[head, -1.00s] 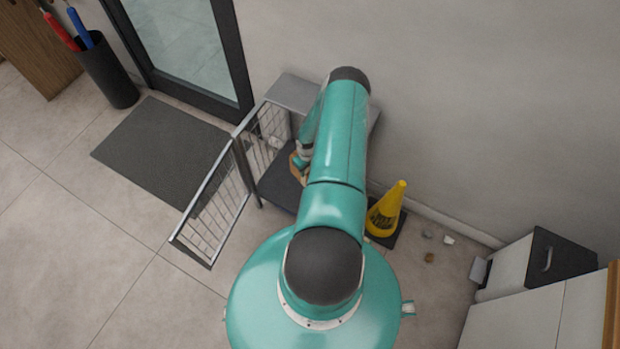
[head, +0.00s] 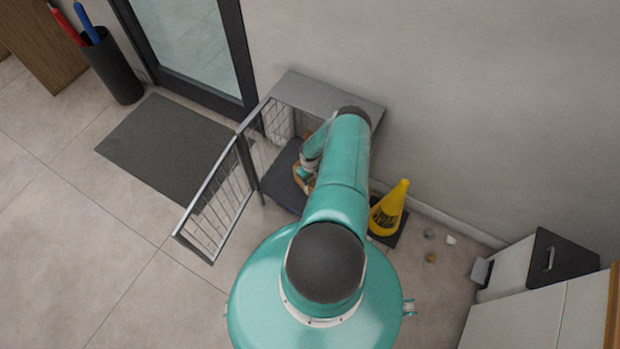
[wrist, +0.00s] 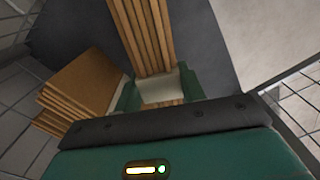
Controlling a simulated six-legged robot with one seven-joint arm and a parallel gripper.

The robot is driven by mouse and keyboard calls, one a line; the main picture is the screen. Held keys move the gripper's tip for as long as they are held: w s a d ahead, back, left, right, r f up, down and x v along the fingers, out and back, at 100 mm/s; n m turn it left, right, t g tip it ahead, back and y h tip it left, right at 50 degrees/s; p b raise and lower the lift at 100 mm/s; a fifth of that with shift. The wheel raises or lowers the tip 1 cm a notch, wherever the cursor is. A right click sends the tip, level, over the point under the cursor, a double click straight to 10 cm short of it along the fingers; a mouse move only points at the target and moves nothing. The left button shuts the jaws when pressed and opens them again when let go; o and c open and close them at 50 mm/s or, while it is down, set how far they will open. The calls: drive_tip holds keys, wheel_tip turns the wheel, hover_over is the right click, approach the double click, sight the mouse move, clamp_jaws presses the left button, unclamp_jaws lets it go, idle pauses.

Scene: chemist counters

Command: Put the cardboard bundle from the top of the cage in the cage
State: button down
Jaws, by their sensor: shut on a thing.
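The cage has a grey top (head: 300,92), a dark floor (head: 280,185) and a mesh door (head: 215,205) swung open to the left. In the head view my arm reaches into its open front, below the top. In the wrist view my gripper (wrist: 160,86) is shut on a cardboard bundle (wrist: 143,35), its layers showing as brown strips. The bundle is over the dark cage floor; I cannot tell whether it touches. A second cardboard stack (wrist: 85,85) lies just left of the gripper. In the head view my arm hides most of the gripper and bundle.
A yellow cone (head: 389,208) on a dark base stands right of the cage. Small bits of litter lie beyond it. A dark mat (head: 170,150) lies by the glass door. Mesh flanks the gripper on both sides in the wrist view.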

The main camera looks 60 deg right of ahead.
drive_tip(key=shift+f, duration=0.15)
drive_tip(key=c, duration=0.8)
unclamp_jaws()
drive_tip(key=shift+c, duration=0.2)
wheel_tip(320, 180, up, 12)
drive_tip(key=shift+r, duration=0.25)
